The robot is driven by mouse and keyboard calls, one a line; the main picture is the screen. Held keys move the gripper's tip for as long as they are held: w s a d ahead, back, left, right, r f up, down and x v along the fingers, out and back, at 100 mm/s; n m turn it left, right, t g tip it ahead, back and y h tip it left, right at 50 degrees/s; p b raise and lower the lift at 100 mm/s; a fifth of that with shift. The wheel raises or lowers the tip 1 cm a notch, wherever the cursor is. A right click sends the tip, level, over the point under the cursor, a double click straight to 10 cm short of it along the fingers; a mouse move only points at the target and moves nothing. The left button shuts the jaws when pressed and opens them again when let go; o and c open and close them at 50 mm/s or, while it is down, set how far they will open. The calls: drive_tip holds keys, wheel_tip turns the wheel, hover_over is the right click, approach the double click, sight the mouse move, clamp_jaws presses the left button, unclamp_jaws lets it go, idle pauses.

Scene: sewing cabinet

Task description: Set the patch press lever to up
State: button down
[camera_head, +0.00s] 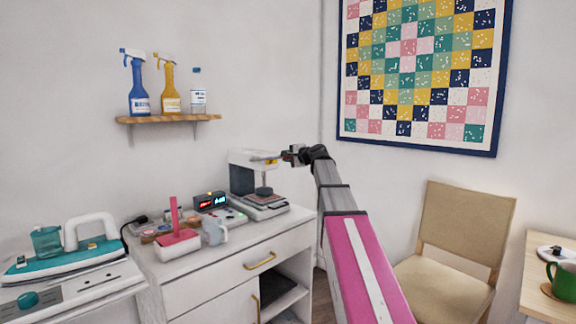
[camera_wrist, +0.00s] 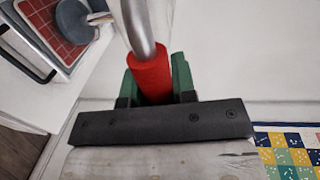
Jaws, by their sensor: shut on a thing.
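The patch press (camera_head: 243,172) is a white and dark machine at the back right of the white cabinet. Its round pressing plate (camera_wrist: 73,20) hangs over a red gridded bed (camera_wrist: 45,22). The press lever (camera_wrist: 138,28) is a bare metal rod with a red grip (camera_wrist: 150,72). My gripper (camera_wrist: 157,88) is shut on that red grip, with green pads on both sides of it. In the head view my gripper (camera_head: 292,155) is at the right of the press top, about level with it. The lever's exact angle is hard to tell there.
A digital clock (camera_head: 210,201), a grey mug (camera_head: 214,232) and a pink-and-white holder (camera_head: 178,242) stand on the white cabinet (camera_head: 235,258) left of the press. A teal iron (camera_head: 65,262) is further left. A chair (camera_head: 458,235) stands at right.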

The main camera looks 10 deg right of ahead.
drive_tip(key=w+a+r+g+h, duration=0.4)
drive_tip(key=w+a+r+g, duration=0.1)
drive_tip(key=r, duration=0.6)
drive_tip(key=shift+w+r+g+h, duration=0.3)
drive_tip(key=shift+w+g+h, duration=0.1)
drive_tip(key=shift+w+g, duration=0.5)
drive_tip(key=shift+w, duration=0.15)
drive_tip(key=c, duration=0.9)
unclamp_jaws()
drive_tip(key=v, duration=1)
drive_tip(key=shift+s+d+r, duration=0.1)
drive_tip(key=shift+s+r, duration=0.15)
drive_tip(key=shift+s, duration=0.05)
